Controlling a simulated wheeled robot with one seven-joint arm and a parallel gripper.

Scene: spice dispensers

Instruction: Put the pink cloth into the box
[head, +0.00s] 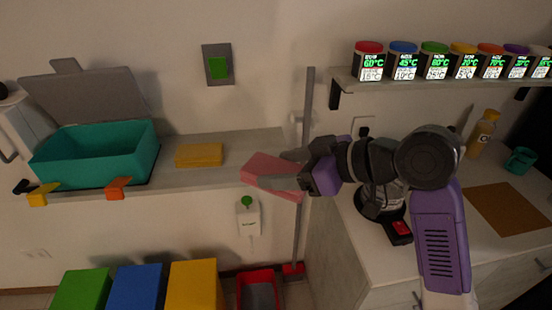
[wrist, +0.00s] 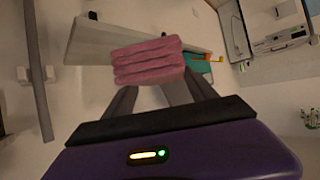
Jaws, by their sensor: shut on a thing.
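The pink cloth (head: 272,171) is a folded pad held in the air in front of the right end of the shelf in the head view. My gripper (head: 280,170) is shut on it, with a grey finger across its face. The wrist view shows the folded layers of the cloth (wrist: 148,62) at the fingertips (wrist: 150,84). The teal box (head: 98,158) stands open on the left part of the shelf, its grey lid tipped up behind it. The cloth is to the right of the box and apart from it. The box (wrist: 200,66) is partly hidden behind the cloth in the wrist view.
A yellow cloth or block (head: 200,155) lies on the shelf (head: 250,146) between the box and my gripper. Orange (head: 118,186) and yellow (head: 40,195) clips sit at the box's front. Green, blue and yellow bins (head: 192,285) stand below. A grey pole (head: 307,110) stands behind the gripper.

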